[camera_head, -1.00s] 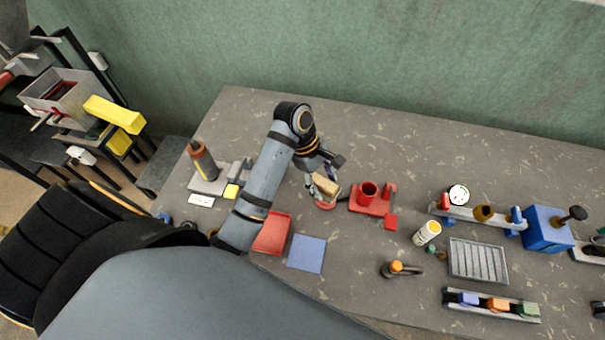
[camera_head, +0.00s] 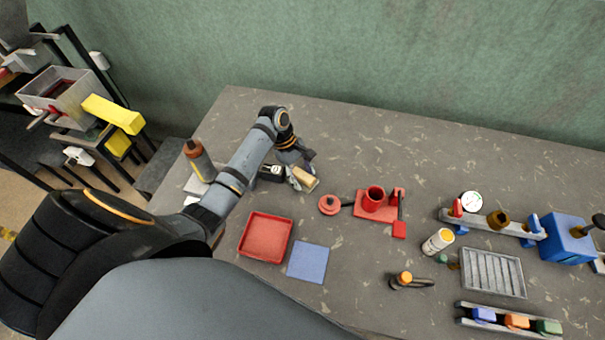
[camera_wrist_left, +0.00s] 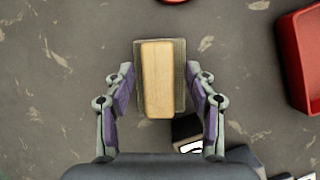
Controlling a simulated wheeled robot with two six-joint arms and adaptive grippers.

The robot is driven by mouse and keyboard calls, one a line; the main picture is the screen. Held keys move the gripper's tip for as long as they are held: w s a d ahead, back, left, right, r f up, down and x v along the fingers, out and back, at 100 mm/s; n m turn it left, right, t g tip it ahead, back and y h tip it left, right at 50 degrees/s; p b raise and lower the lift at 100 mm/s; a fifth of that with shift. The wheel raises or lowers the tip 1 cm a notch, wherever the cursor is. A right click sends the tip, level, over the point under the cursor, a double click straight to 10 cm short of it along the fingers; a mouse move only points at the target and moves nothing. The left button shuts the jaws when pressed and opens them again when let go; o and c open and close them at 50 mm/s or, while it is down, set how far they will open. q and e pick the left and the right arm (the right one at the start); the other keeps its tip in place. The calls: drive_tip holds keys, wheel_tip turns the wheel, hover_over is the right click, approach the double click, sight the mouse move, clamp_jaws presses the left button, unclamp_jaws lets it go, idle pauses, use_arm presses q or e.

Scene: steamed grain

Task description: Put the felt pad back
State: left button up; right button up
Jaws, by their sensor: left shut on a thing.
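The felt pad (camera_head: 306,178) is a tan wooden block, and in the left wrist view the block (camera_wrist_left: 157,80) has a grey-olive layer showing around its edges. My left gripper (camera_head: 301,180) is shut on it. In the left wrist view the fingers of my left gripper (camera_wrist_left: 160,88) stand on both sides of the pad. The pad seems held above the table, but its exact height cannot be told. My right gripper is in neither view.
A black item with a white label (camera_head: 271,173) lies left of the pad. A red tray (camera_head: 244,246) and blue mat (camera_head: 308,262) lie nearer. A red disc (camera_head: 329,205) and red stand (camera_head: 375,209) are to the right. A brown bottle (camera_head: 199,160) stands left.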

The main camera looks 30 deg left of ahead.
use_arm(q)
drive_tip(key=shift+f, duration=0.1)
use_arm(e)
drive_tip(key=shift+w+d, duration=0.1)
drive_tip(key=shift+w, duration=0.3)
use_arm(q)
drive_tip(key=shift+f, duration=0.1)
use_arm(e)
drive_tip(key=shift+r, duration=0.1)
use_arm(q)
drive_tip(key=o, duration=1.3)
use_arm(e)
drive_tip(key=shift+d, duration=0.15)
use_arm(q)
drive_tip(key=b+v, duration=0.1)
drive_tip(key=v, duration=1.1)
drive_tip(key=shift+b, duration=0.35)
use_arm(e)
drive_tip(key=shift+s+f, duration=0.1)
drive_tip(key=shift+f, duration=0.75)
use_arm(q)
drive_tip(key=shift+r, duration=0.25)
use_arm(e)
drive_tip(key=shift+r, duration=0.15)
